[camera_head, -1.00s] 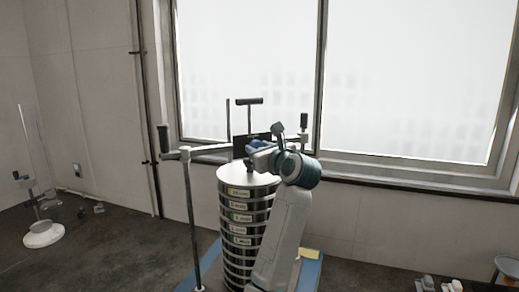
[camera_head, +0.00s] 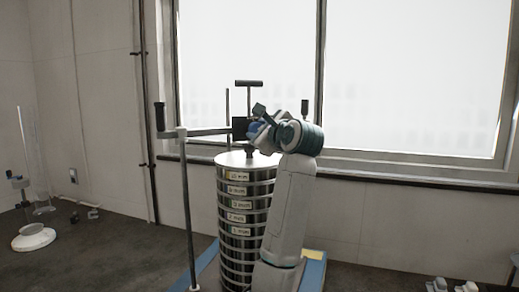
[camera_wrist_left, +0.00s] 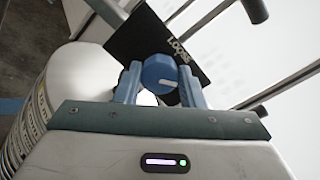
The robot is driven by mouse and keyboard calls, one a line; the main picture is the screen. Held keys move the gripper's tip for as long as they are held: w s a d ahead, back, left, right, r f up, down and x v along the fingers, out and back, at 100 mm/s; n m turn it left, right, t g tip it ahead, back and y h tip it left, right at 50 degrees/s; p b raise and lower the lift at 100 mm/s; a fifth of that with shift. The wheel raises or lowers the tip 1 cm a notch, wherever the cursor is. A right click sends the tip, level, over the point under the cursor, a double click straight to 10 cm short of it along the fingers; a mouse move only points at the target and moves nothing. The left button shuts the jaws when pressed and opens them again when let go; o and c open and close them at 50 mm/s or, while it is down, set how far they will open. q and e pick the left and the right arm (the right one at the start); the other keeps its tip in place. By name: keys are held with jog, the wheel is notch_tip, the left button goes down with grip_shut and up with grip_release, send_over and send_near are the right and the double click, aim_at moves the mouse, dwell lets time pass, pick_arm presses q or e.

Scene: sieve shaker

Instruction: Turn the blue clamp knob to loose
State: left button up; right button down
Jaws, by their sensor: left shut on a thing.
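The blue clamp knob (camera_wrist_left: 158,73) shows in the left wrist view between the two blue fingers of my left gripper (camera_wrist_left: 160,88), which is shut on it. A white mark shows low on the knob's face. Behind it is a black plate (camera_wrist_left: 132,38) with the word LOOSE near the knob's upper right; any other lettering is hidden. In the head view my left gripper (camera_head: 257,127) is at the clamp bar (camera_head: 208,132), above the sieve stack (camera_head: 236,212), and the knob is mostly hidden. My right gripper is not in view.
A post (camera_head: 185,215) stands left of the stack, and a T-handle (camera_head: 248,83) rises behind the knob. The stack stands on a blue-edged base (camera_head: 313,275). Windows fill the back wall.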

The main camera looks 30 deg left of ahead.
pick_arm(q)
jog(key=n+b, duration=0.5)
jog(key=b, duration=0.1)
jog(key=shift+f, duration=0.2)
jog(key=shift+n+b, duration=0.65)
jog(key=shift+n, duration=0.35)
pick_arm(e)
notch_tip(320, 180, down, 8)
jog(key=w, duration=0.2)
pick_arm(q)
jog(key=n+b, duration=0.2)
jog(key=n, duration=0.1)
jog(key=shift+r, duration=0.1)
jog(key=shift+n, duration=0.4)
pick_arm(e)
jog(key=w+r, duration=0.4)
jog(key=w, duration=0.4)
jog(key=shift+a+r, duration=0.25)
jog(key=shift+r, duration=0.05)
pick_arm(q)
jog(key=o, duration=1)
jog(key=shift+s, duration=0.1)
